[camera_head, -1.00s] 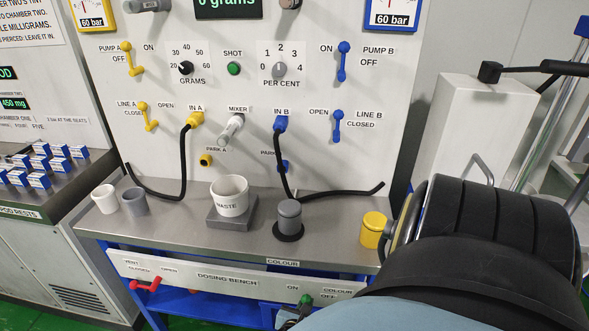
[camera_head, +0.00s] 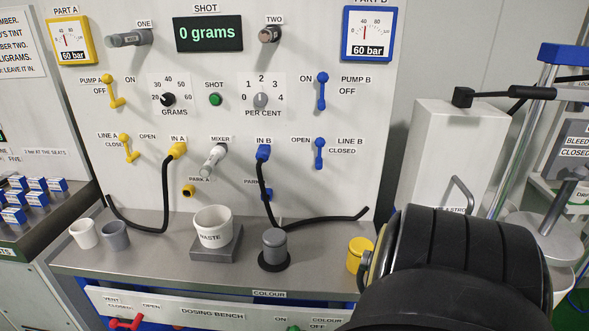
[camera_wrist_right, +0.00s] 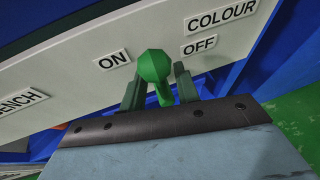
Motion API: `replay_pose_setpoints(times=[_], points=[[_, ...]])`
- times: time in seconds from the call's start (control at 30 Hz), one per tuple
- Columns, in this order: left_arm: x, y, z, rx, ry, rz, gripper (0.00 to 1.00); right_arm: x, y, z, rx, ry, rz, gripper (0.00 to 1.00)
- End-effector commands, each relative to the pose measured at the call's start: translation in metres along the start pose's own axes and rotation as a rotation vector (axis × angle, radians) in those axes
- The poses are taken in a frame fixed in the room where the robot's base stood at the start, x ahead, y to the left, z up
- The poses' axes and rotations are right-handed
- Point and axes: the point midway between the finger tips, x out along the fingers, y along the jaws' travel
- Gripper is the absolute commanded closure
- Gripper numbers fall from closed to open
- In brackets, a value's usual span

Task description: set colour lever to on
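The colour lever is green. In the right wrist view its rounded head (camera_wrist_right: 153,66) stands in front of the pale bench panel, between the ON label (camera_wrist_right: 114,60) and the OFF label (camera_wrist_right: 199,46). A short green arm runs down from the head between my right gripper's fingers (camera_wrist_right: 160,90). The fingers stand apart, one on each side of the lever; whether either touches it I cannot tell. In the head view only the top of the colour lever (camera_head: 294,328) shows at the bottom edge. My right gripper is out of that view. My left gripper is not in view.
My right arm fills the lower right of the head view, close to a yellow cup (camera_head: 359,254). A grey-lidded pot (camera_head: 275,246), a waste cup (camera_head: 213,226) and hoses stand on the dosing bench (camera_head: 150,258). A red vent lever (camera_head: 125,323) sits left on the bench front.

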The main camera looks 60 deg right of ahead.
Motion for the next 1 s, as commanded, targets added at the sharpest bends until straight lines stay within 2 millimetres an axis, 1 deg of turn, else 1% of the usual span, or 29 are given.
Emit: replay_pose_setpoints(times=[0.17, 0.4, 0.5, 0.6, 0.7, 0.8, 1.0], points=[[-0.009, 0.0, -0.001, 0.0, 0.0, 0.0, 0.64, -0.023, 0.0, 0.001, -0.001, 0.003, 0.003, 0.69], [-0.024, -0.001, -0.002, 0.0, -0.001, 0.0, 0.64, -0.078, 0.0, 0.001, 0.0, 0.005, 0.002, 0.69], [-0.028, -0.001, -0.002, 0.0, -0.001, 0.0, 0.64, -0.098, 0.0, 0.001, 0.0, 0.004, 0.001, 0.69], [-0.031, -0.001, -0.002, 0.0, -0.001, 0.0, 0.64, -0.115, -0.001, 0.0, -0.002, 0.004, 0.001, 0.69], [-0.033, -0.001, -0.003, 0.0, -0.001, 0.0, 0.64, -0.125, 0.0, 0.0, -0.002, 0.003, 0.001, 0.69], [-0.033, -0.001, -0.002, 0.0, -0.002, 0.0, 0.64, -0.131, -0.001, 0.0, -0.002, 0.001, 0.0, 0.69], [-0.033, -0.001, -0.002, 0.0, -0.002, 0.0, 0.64, -0.133, 0.0, -0.001, -0.002, 0.001, 0.0, 0.69]])
